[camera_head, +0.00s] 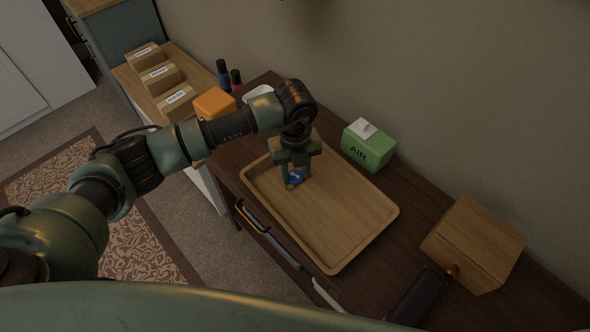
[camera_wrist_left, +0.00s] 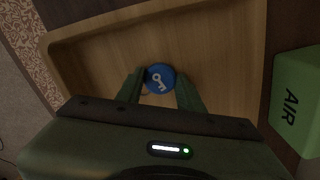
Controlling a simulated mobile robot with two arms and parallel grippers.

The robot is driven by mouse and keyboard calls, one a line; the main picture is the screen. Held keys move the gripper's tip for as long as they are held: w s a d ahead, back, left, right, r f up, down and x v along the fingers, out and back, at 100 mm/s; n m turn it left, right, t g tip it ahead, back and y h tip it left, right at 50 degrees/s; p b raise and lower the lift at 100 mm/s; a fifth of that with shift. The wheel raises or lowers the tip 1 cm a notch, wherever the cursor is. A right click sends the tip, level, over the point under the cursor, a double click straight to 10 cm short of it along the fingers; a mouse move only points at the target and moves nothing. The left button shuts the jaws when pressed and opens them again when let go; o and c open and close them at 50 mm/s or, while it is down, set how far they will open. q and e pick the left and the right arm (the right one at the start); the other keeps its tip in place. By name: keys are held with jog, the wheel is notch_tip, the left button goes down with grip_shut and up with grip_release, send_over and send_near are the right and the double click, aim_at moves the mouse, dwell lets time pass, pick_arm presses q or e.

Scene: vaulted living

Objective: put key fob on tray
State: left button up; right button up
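The key fob (camera_wrist_left: 160,78) is a round blue disc with a white key symbol. In the head view the fob (camera_head: 295,177) shows between the fingertips of my left gripper (camera_head: 295,174). In the left wrist view both fingers of that gripper (camera_wrist_left: 161,88) flank the fob closely, and the gripper looks shut on it. The tray (camera_head: 335,215) is wooden with a raised rim. The fob is over the tray's far left part, at or just above its floor; I cannot tell if it touches. My right gripper is not in view.
A green AIR box (camera_head: 368,146) stands behind the tray, and a wooden block (camera_head: 472,245) and a dark cylinder (camera_head: 417,297) lie to the right. An orange box (camera_head: 214,103) and blue and red bottles are at the back left. The tray's near part is bare.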

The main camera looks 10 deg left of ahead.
aim_at(295, 175)
pick_arm(q)
jog(key=o, duration=0.4)
jog(key=shift+c, duration=0.2)
jog(key=shift+r, duration=0.15)
notch_tip(295, 175, up, 12)
jog(key=b, duration=0.1)
jog(key=shift+b, duration=0.35)
